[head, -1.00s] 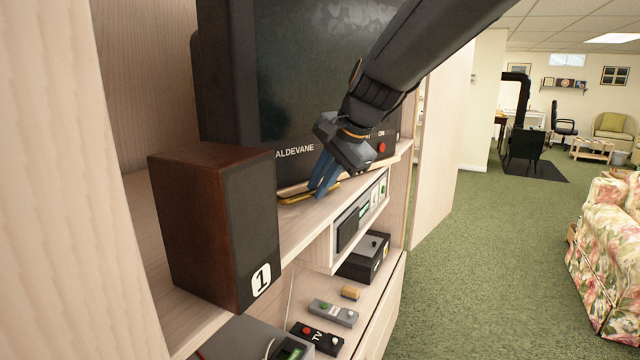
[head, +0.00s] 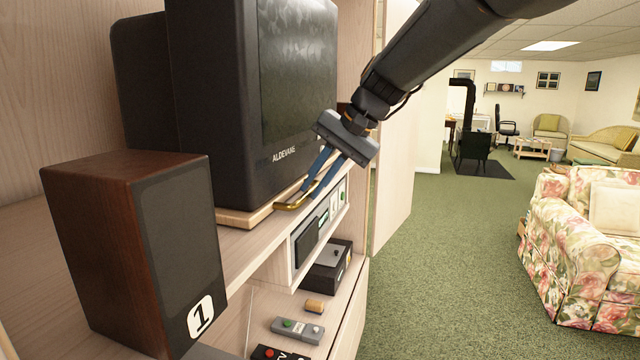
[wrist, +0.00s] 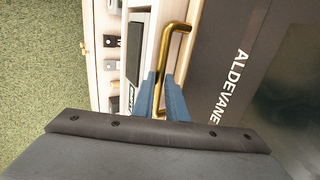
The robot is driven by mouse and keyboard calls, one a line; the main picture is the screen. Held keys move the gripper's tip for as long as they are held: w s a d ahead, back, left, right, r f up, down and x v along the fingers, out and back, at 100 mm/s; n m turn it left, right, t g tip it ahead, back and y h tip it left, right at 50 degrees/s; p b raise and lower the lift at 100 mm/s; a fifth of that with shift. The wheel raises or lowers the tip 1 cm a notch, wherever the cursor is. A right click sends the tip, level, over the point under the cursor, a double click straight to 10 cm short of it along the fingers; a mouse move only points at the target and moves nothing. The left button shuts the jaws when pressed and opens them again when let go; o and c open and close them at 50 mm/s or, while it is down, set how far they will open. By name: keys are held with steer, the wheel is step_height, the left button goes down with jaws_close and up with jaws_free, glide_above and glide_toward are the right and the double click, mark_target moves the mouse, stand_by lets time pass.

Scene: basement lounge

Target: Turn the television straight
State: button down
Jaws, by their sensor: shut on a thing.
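The television (head: 225,110) is a dark boxy set marked ALDEVANE. It stands on a pale wooden base (head: 247,217) on the shelf, its screen angled towards the right of the head view. A brass handle (head: 285,206) sticks out from the front of the base. It also shows in the wrist view (wrist: 169,45), next to the television's front (wrist: 235,60). My gripper (head: 305,190) has its blue fingers shut on this handle. In the wrist view my gripper (wrist: 161,108) has the fingers on either side of the bar. The television's far side is partly hidden by my arm.
A brown speaker marked 1 (head: 140,250) stands left of the television on the shelf (head: 245,250). Below are a grey remote (head: 298,330), a black box (head: 327,265) and a small wooden block (head: 315,306). Green carpet (head: 450,270) is open to the right, before a floral sofa (head: 570,260).

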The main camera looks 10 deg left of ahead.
steer(key=c, duration=2)
jaws_free()
steer(key=shift+a, duration=0.1)
steer(key=shift+c, duration=0.2)
steer(key=shift+r, duration=0.1)
steer(key=shift+d+r, duration=0.3)
steer(key=b+v, duration=0.1)
steer(key=v, duration=0.6)
